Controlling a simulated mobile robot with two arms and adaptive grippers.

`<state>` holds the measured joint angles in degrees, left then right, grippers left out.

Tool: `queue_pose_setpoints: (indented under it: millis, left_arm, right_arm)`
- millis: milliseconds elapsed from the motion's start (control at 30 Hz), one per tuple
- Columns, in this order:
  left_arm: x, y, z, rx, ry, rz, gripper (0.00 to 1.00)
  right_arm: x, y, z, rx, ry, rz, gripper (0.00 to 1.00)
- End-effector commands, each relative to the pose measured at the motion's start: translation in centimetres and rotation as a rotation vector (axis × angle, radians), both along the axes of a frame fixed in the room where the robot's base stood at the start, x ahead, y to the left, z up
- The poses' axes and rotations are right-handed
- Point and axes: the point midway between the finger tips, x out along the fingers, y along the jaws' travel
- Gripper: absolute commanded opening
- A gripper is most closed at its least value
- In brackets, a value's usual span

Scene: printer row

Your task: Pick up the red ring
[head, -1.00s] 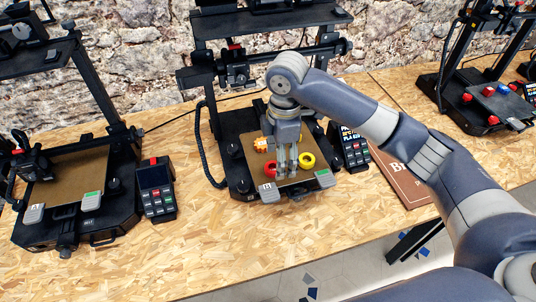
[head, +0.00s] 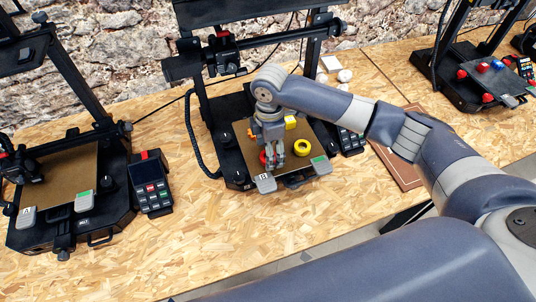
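The red ring (head: 263,157) lies on the brown bed of the middle printer (head: 286,171), partly hidden behind the fingers of my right gripper. My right gripper (head: 274,164) points down over the bed, with its fingertips low at the ring. I cannot tell whether the fingers are around the ring or beside it, or how far apart they are. A yellow ring (head: 302,148) lies just to the right, apart from the fingers. My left gripper is not in view.
A yellow block (head: 291,122) and a partly hidden orange piece (head: 250,132) are on the same bed behind the gripper. The printer's frame and gantry (head: 240,50) rise behind. Another printer (head: 60,185) with a keypad unit (head: 152,184) stands left. The wooden table's front is clear.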

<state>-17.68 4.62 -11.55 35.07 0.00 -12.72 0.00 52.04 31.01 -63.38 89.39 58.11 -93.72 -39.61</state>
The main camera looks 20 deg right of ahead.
Motion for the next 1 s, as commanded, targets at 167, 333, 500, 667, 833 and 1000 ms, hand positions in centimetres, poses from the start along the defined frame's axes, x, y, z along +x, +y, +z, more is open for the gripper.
queue_pose_setpoints:
  millis: [167,333,500,667,833,1000]
  left_arm:
    - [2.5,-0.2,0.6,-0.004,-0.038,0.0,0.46]
    - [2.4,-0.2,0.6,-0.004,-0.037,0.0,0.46]
    - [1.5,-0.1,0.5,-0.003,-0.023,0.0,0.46]
    - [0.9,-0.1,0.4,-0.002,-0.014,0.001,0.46]
    - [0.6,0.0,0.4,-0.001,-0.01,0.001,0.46]
    - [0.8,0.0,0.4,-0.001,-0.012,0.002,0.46]
  right_arm:
    - [0.0,-0.1,-1.7,0.0,-0.001,0.0,0.65]
    - [0.0,-0.1,-1.9,0.0,-0.002,0.0,0.65]
    - [0.0,-0.1,-1.9,0.0,-0.003,0.0,0.49]
    - [0.1,-0.1,-1.9,0.0,-0.004,-0.001,0.36]
    - [0.1,-0.1,-1.9,-0.001,-0.004,-0.001,0.3]
    - [0.1,-0.1,-2.0,-0.002,-0.003,-0.001,0.28]
